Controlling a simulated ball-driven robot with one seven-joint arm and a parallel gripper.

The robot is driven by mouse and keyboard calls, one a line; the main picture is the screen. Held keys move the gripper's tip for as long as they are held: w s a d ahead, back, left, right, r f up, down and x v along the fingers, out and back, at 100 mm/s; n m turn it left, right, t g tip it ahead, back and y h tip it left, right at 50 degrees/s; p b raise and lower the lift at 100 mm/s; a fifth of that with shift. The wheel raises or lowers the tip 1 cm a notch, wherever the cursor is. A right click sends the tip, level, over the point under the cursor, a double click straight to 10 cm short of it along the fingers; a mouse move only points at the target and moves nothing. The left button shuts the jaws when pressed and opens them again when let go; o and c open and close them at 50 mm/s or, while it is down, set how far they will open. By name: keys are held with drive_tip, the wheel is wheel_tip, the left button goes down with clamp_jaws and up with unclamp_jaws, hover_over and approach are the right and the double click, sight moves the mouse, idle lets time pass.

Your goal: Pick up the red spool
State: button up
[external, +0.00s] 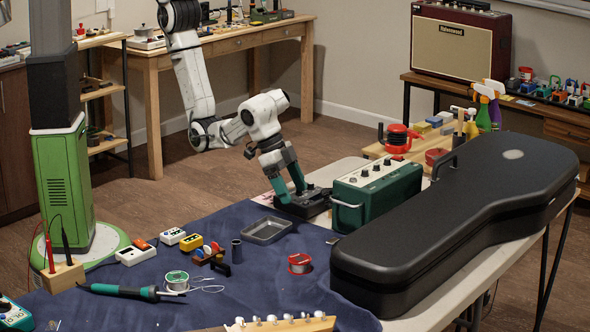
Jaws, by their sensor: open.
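A red spool (299,263) with pale winding stands on the dark blue cloth (262,292), right of the middle of the table. My gripper (291,189) points down with its teal fingers apart. It is beyond the spool, over or at a black box-like object (304,203) beside the green amplifier. I cannot tell whether the fingertips touch that object. Nothing shows held between the fingers. The spool is in plain view, apart from the gripper.
The green amplifier (378,190) and a large black guitar case (455,220) stand to the right. A green-rimmed spool (177,281) and soldering iron (130,291) lie left. Cloth around the red spool is clear.

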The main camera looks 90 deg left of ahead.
drive_tip(key=d+f+m+b, duration=0.1)
drive_tip(key=d+b, duration=0.2)
drive_tip(key=d, duration=0.5)
drive_tip(key=m+g+b, duration=0.2)
drive_tip(key=b, duration=0.1)
approach(299, 258)
drive_tip(key=f, duration=0.1)
drive_tip(key=d+f+b, duration=0.1)
drive_tip(key=f, duration=0.1)
drive_tip(key=shift+w+f+h, duration=0.1)
drive_tip(key=shift+w+h, duration=0.15)
drive_tip(key=shift+h, duration=0.05)
drive_tip(key=shift+b+x, duration=0.35)
drive_tip(key=shift+x, duration=2.6)
drive_tip(key=shift+w+a, duration=0.15)
drive_tip(key=shift+a, duration=0.05)
drive_tip(key=c, duration=1)
